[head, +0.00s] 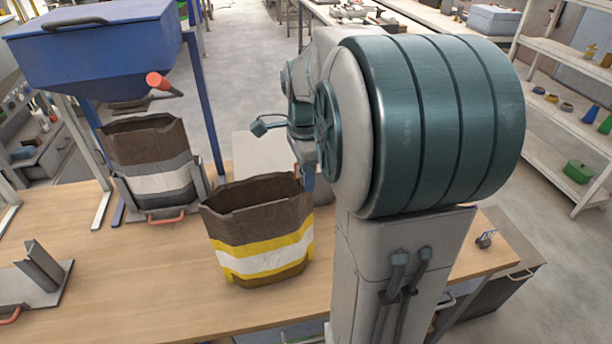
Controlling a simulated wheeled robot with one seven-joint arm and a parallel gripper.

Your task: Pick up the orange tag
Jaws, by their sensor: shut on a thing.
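No orange tag can be made out in the head view. My arm fills the middle and right of the picture, and its wrist reaches down behind the brown bag with yellow and white bands (262,245). That bag stands upright and open on the wooden bench (165,295). My gripper's fingers are hidden behind the bag and the arm, so what they hold cannot be seen.
A second brown bag, with grey and white bands (158,180), stands in a holder under the blue hopper (100,45). A red-knobbed lever (157,80) sticks out there. A grey metal bracket (40,268) lies at left. Shelves (560,110) stand at right.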

